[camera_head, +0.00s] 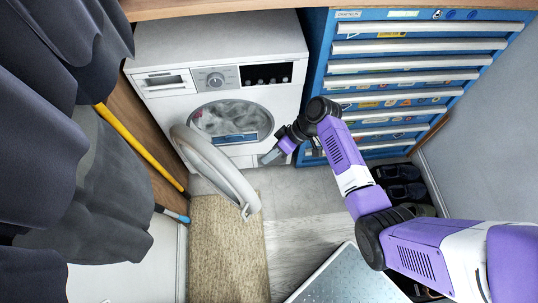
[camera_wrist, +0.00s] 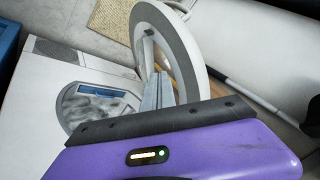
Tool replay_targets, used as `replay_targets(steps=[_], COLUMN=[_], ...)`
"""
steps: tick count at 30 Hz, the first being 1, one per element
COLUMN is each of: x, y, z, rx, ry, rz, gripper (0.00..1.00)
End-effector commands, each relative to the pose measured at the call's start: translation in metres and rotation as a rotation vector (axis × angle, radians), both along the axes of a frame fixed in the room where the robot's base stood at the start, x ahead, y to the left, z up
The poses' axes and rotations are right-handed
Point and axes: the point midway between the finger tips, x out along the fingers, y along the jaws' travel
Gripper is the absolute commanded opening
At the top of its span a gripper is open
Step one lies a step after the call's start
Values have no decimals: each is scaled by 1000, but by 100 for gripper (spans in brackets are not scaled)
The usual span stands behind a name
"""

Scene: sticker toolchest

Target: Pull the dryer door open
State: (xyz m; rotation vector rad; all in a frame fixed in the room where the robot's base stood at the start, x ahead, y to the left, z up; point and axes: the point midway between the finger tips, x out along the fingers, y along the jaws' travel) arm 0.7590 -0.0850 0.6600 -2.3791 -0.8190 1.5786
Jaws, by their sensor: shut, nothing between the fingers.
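The white dryer (camera_head: 222,45) stands at the back, left of the blue tool chest. Its round door (camera_head: 215,165) stands wide open, swung out to the left, and light laundry (camera_head: 225,118) shows in the drum opening. My gripper (camera_head: 268,160) is shut and empty, in front of the lower right part of the opening and right of the door, apart from it in the head view. In the wrist view the door ring (camera_wrist: 178,35) rises just beyond my gripper's fingers (camera_wrist: 158,92), and the opening (camera_wrist: 95,103) lies to their left. Whether the fingers touch the ring is unclear there.
The blue tool chest (camera_head: 322,70) with several drawers stands close on the right. Dark shoes (camera_head: 402,182) lie by the right wall. A beige rug (camera_head: 225,255) lies below the door. Dark cloth (camera_head: 50,90) hangs at left, near a yellow pole (camera_head: 140,147).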

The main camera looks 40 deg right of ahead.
Motion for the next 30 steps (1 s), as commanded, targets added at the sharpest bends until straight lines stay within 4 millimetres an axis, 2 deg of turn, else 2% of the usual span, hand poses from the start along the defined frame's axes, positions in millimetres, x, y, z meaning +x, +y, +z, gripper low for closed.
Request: replay_targets(steps=[3,10,12,18,30], x=[7,19,16,13,12], y=[13,36,48,68,73], z=[-21,-57,-50,-51,-52], rx=[0,-2,-1,-2,-3], ry=[3,2,-1,0,-2], rz=[2,1,1,-1,-1], gripper=[0,0,0,0,0])
